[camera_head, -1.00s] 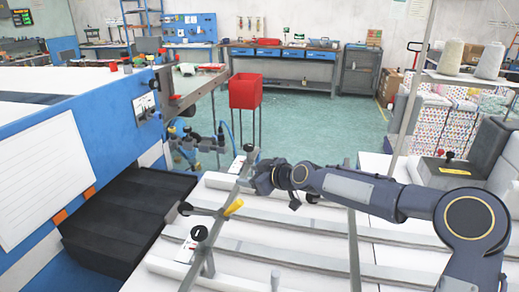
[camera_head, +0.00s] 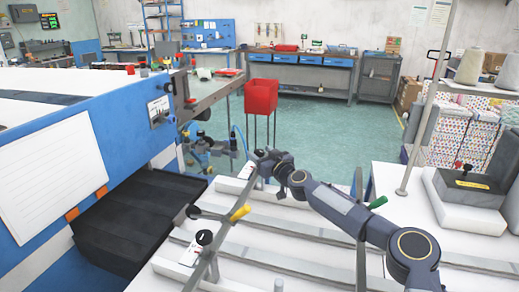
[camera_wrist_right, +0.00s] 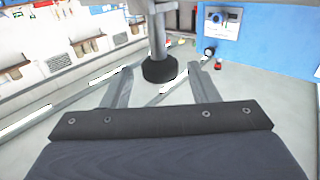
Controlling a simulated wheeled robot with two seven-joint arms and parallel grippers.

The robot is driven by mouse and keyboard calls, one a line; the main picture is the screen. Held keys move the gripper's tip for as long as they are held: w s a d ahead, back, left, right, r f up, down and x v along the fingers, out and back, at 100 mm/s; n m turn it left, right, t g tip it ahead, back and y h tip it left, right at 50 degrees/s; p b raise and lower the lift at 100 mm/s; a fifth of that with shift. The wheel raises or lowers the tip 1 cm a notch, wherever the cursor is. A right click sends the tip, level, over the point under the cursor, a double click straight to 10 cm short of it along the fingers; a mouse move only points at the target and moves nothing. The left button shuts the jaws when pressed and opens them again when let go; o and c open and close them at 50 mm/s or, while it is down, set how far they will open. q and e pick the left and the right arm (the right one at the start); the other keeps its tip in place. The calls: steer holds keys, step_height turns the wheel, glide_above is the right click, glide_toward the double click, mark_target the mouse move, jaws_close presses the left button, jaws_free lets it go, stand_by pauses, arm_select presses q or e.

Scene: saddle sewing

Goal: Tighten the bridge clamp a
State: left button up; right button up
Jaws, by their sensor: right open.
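My right gripper (camera_head: 268,165) is at the far end of a grey bridge bar that runs toward me over the white table. In the right wrist view its fingers (camera_wrist_right: 160,90) are open. A round black knob on a grey post (camera_wrist_right: 160,68) shows beyond and between the fingertips; I cannot tell whether they touch it. A clamp with a yellow handle (camera_head: 240,213) sits partway along the bar. A second clamp handle, green (camera_head: 377,202), is on another bar right of my arm. I cannot tell which is clamp a. My left gripper is not in view.
The white table (camera_head: 290,262) has several long grey rails. A black tray (camera_head: 125,228) and a blue machine (camera_head: 130,130) stand to the left. A red bin (camera_head: 261,97) stands behind my gripper.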

steer(key=shift+x, duration=0.95)
steer(key=c, duration=0.9)
